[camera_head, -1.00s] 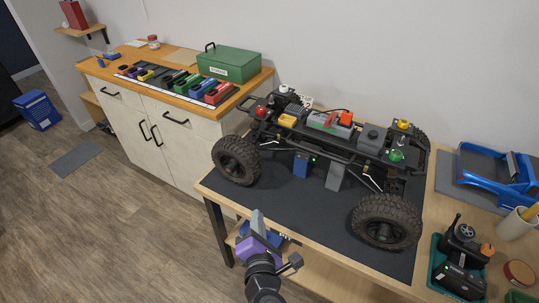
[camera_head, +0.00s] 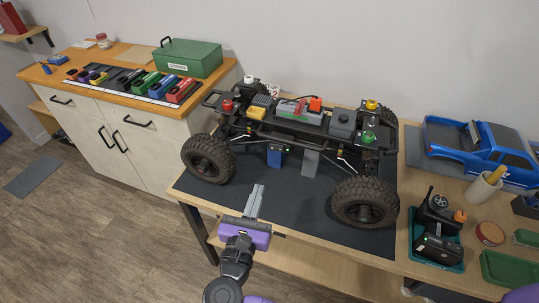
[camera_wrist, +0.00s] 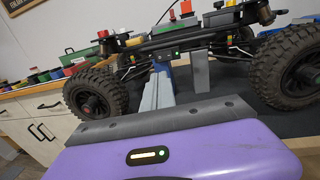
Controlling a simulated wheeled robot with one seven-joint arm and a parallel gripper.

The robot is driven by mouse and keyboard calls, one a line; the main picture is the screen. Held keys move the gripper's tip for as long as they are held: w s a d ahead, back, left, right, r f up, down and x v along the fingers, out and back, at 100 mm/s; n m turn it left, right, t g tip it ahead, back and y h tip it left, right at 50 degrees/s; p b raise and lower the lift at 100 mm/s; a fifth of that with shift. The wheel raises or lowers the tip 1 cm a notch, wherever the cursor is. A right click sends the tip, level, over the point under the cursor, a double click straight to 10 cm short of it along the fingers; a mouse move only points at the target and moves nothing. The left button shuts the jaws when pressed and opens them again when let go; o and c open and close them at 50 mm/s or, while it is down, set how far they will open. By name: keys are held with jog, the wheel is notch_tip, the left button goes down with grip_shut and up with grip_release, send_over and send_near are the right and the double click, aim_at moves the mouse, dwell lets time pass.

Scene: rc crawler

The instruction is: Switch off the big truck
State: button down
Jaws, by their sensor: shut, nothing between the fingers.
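The big truck (camera_head: 262,129) is a bare black crawler chassis with knobby tires, standing on a dark mat (camera_head: 275,205). Colored parts sit on its top, including an orange-red block (camera_head: 315,104). A small black box with a green light (camera_head: 285,149) hangs at its near side; it also shows in the wrist view (camera_wrist: 177,55). A blue block (camera_head: 275,157) and a grey upright (camera_head: 310,162) stand below. My gripper (camera_head: 256,190) is shut and empty, over the mat's front part, short of the truck. In the wrist view its grey fingers (camera_wrist: 157,90) point toward the blue block, partly covering it.
A teal tray (camera_head: 452,254) with a black controller (camera_head: 437,214) is at the right. Behind it are a blue truck body (camera_head: 490,145) and a pencil cup (camera_head: 483,189). A cabinet at the left carries a green toolbox (camera_head: 188,60) and several battery packs.

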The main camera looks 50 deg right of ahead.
aim_at(272, 148)
jog(key=p+x, duration=0.2)
jog(key=x, duration=1.1)
jog(key=shift+w+d, duration=0.15)
jog(key=shift+d, duration=0.2)
